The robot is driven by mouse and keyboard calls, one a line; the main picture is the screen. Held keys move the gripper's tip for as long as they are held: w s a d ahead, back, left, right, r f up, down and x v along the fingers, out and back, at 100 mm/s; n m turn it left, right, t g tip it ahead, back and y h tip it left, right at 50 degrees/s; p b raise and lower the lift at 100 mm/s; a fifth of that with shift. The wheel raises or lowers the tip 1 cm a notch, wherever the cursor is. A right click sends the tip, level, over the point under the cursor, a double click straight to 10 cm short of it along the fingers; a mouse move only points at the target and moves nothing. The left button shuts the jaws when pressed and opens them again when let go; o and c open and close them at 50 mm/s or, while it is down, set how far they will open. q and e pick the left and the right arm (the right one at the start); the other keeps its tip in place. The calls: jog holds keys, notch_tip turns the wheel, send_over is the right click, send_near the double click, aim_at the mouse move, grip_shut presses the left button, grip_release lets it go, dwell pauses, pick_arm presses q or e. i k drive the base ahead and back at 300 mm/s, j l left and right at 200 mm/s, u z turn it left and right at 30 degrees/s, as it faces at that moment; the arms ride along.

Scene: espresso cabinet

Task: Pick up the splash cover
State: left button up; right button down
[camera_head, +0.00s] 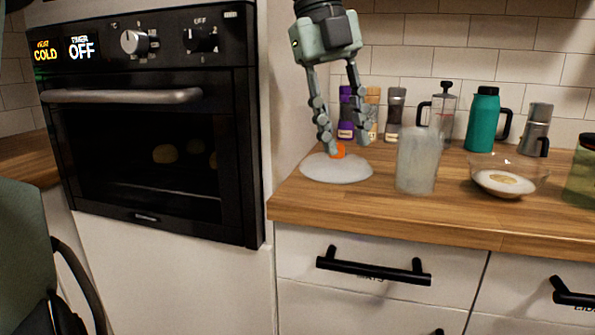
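The splash cover (335,170) is a pale, translucent round disc with an orange knob (339,151) on top. It lies flat on the wooden counter near the left end. My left gripper (347,147) points down over it from above. Its two fingers are spread apart, so it is open. The left fingertip is close against the knob's left side and partly overlaps it in view. The right fingertip is to the right of the knob with a gap. I cannot tell whether the left finger touches the knob. My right gripper is not in view.
A frosted cup (416,160) stands just right of the cover. Jars (395,114), a French press (443,110), a teal jug (484,119) and a moka pot (536,129) stand behind. A glass bowl (507,180) is farther right. The oven (150,120) is left.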

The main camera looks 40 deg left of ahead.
aim_at(352, 169)
jog(key=k+u, duration=0.15)
jog(key=u, duration=0.4)
jog(key=i+l+u, duration=0.2)
jog(key=u, duration=0.2)
jog(key=i+l+u, duration=0.25)
jog(key=u, duration=0.15)
jog(key=i+l, duration=0.05)
jog(key=i, duration=0.05)
